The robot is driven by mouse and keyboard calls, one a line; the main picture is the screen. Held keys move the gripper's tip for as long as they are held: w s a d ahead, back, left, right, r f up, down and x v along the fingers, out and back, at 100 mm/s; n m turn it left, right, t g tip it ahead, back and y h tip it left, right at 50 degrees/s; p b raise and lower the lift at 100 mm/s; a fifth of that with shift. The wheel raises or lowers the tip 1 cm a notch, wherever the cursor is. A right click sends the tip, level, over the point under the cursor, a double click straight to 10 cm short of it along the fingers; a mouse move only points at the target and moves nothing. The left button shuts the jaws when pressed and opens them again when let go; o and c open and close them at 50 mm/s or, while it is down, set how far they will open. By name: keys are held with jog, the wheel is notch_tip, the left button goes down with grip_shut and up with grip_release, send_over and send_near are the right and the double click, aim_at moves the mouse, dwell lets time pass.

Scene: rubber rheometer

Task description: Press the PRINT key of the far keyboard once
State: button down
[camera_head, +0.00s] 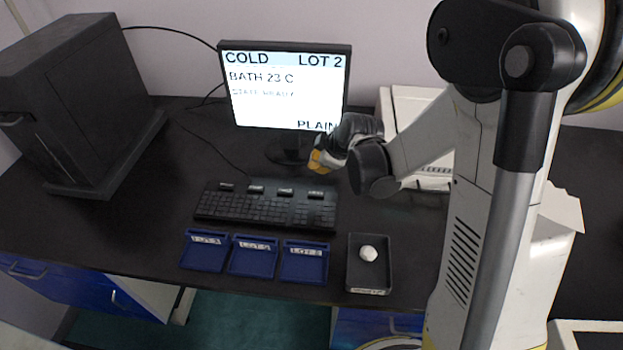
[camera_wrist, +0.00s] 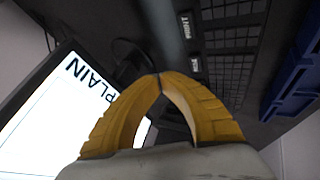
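A black keyboard (camera_head: 265,210) lies on the dark bench in front of the monitor. Several larger labelled keys stand along its back edge. In the wrist view, one key with a small white label that seems to read PRINT (camera_wrist: 187,25) is at the upper middle, and another labelled key (camera_wrist: 195,66) is just below it, close to the fingers. The labels are too small to read in the head view. My gripper (camera_head: 318,160) is above and behind the keyboard's right end. Its yellow fingertips (camera_wrist: 158,76) meet with nothing between them.
The monitor (camera_head: 285,88) stands behind, close to my gripper; it shows COLD, LOT 2, BATH 23 C and PLAIN. Blue trays (camera_head: 253,271) and a dark tray (camera_head: 384,278) with a white piece (camera_head: 368,253) lie in front. A dark cabinet (camera_head: 70,95) stands left.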

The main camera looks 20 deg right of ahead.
aim_at(315, 191)
jog(key=shift+w+f, duration=0.1)
jog(key=shift+f, duration=0.15)
notch_tip(315, 191, down, 9)
jog(key=b, duration=0.7)
jog(key=shift+r, duration=0.1)
dwell(1.4)
jog(key=shift+f+b, duration=0.4)
